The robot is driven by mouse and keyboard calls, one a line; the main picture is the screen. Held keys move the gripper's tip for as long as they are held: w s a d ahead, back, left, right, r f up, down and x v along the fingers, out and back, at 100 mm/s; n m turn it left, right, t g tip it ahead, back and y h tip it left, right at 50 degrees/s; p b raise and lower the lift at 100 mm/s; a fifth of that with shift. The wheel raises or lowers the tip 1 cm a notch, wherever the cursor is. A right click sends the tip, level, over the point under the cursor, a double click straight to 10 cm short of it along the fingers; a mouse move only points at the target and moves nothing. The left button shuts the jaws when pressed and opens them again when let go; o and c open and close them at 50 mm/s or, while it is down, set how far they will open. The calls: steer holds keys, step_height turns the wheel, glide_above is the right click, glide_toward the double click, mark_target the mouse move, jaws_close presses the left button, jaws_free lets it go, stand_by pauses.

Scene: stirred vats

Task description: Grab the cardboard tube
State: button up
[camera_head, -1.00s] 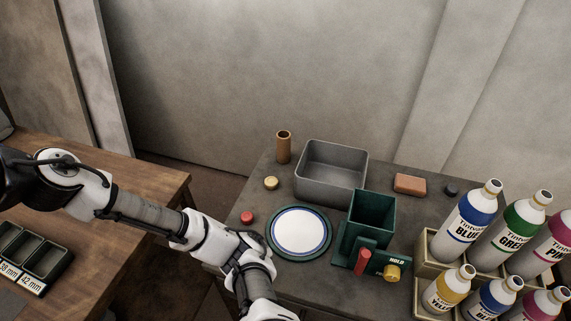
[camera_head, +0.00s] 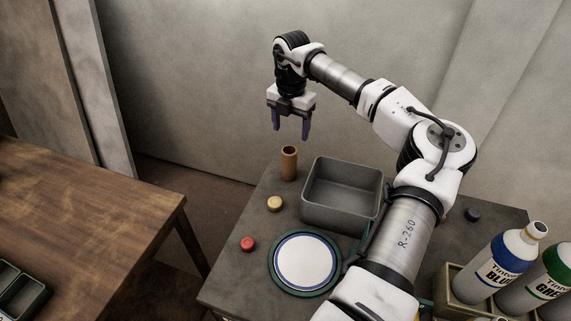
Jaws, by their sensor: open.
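The cardboard tube (camera_head: 289,164) is a brown, hollow cylinder standing upright near the back left corner of the grey table. My gripper (camera_head: 291,138) points down with its two purple fingers spread apart and nothing between them. In the picture its fingertips are just above the tube's open top. I cannot tell the exact gap in depth. The whole tube is in view.
A grey open bin (camera_head: 342,218) stands right of the tube. A tan knob (camera_head: 275,203), a red knob (camera_head: 247,244) and a white round plate (camera_head: 305,262) are nearer the front. Bottles (camera_head: 498,265) stand at the right. My arm hides part of the table's right side.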

mark_target(289, 161)
step_height(289, 161, down, 13)
steer(key=p, duration=0.3)
steer(key=shift+w+a+f+p, duration=0.1)
steer(key=shift+w+f+p, duration=0.05)
steer(key=shift+p, duration=0.2)
steer(key=c, duration=1)
steer(key=shift+c, duration=0.2)
